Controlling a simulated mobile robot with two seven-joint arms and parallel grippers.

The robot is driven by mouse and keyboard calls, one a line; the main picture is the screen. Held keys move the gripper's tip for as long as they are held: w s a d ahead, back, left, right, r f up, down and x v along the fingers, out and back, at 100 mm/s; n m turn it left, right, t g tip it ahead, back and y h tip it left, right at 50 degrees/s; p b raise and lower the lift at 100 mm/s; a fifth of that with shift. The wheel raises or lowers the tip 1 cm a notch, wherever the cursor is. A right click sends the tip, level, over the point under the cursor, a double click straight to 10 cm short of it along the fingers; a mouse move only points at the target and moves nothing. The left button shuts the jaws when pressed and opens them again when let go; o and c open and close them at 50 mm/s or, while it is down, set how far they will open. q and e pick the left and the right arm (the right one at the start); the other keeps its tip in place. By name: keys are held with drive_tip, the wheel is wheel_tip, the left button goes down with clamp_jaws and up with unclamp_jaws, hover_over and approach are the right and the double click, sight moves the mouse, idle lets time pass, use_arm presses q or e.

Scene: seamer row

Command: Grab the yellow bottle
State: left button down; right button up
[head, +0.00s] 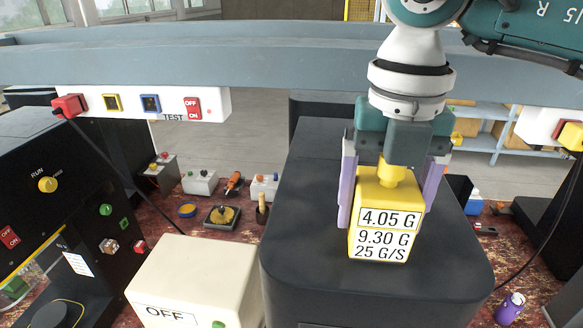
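The yellow bottle (385,215) has a square body, a narrow neck and white labels reading 4.05 G, 9.30 G and 25 G/S. It appears upright over the dark box top (310,225); I cannot tell whether its base touches it. My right gripper (392,210) comes down from above, with one purple finger on each side of the bottle. The fingers sit close against its sides, but I cannot tell whether they are clamped. The gripper's body is above the bottle's neck. My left gripper is not in view.
A cream box marked OFF (195,280) stands left of the dark box. A black machine with a RUN knob (48,184) is at far left. A blue-grey beam (200,62) crosses behind. A small purple bottle (510,308) is at lower right.

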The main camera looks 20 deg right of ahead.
drive_tip(key=c, duration=1.1)
